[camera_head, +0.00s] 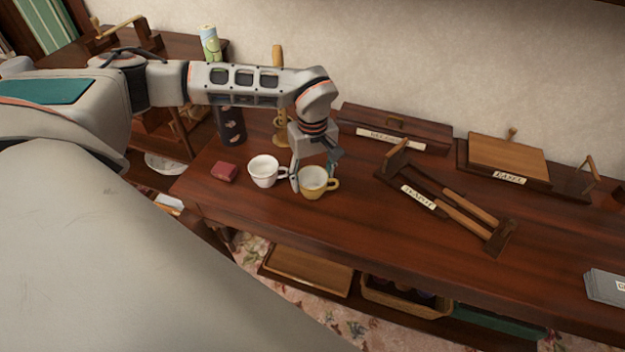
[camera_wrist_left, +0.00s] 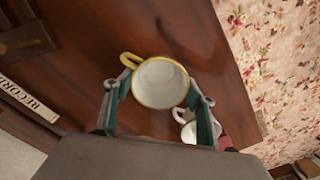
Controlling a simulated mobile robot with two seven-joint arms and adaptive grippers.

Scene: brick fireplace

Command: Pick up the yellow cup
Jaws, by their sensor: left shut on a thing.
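The yellow cup (camera_head: 313,186) has a white inside and stands upright on the dark wooden table, its handle pointing right in the head view. My left gripper (camera_head: 315,170) comes down over it from above, with one finger on each side, and is shut on it. In the left wrist view the cup (camera_wrist_left: 160,84) sits at the fingertips of the gripper (camera_wrist_left: 158,100), its handle to the upper left. I cannot tell whether the cup is clear of the table. My right gripper is in neither view.
A white cup (camera_head: 263,171) stands just left of the yellow cup, close to one finger. A small red box (camera_head: 223,172) lies further left. A labelled wooden rack (camera_head: 440,205) lies to the right, and a long wooden box (camera_head: 395,128) stands behind. The table's front edge is near the cups.

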